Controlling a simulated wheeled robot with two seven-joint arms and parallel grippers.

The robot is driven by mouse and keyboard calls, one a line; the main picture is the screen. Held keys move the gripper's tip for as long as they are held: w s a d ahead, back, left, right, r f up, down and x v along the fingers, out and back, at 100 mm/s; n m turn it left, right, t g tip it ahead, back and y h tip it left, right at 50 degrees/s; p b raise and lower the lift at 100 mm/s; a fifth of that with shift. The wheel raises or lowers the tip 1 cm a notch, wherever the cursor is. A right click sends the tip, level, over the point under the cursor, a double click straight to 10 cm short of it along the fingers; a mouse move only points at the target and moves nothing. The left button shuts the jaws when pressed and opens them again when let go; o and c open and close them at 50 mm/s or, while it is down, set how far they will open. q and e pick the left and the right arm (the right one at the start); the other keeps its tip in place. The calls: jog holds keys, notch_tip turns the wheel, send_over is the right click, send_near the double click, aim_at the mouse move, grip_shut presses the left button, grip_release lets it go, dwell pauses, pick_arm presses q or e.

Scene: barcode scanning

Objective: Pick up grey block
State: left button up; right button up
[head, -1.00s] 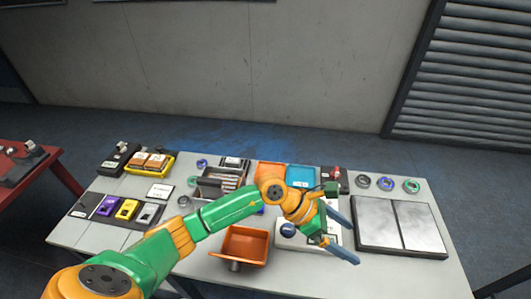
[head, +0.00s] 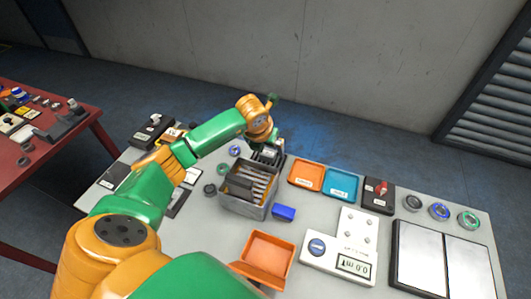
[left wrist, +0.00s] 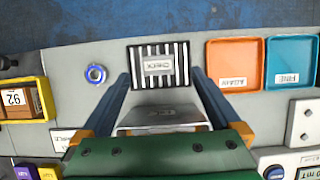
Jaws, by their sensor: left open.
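My left gripper (head: 274,138) is at the back of the table, by the striped plate (head: 267,156). In the left wrist view its two blue fingers (left wrist: 161,80) are spread apart, with the striped plate ahead of them. The dark panel (head: 181,204) that held a grey block beside purple and yellow ones is mostly hidden behind my left arm. I cannot clearly pick out the grey block now. My right gripper is out of view.
An orange tray (head: 306,175) and a teal tray (head: 342,184) lie right of the bin. A blue block (head: 284,212), an orange scoop tray (head: 266,255), a scale (head: 340,255) and light metal plates (head: 424,257) are nearer or further right. A red table (head: 70,145) stands left.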

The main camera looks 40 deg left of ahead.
aim_at(268, 152)
pick_arm(q)
jog(key=x, duration=0.5)
jog(key=shift+w+a+r, duration=0.1)
jog(key=shift+a, duration=0.1)
jog(key=shift+r, duration=0.1)
jog(key=c, duration=1.5)
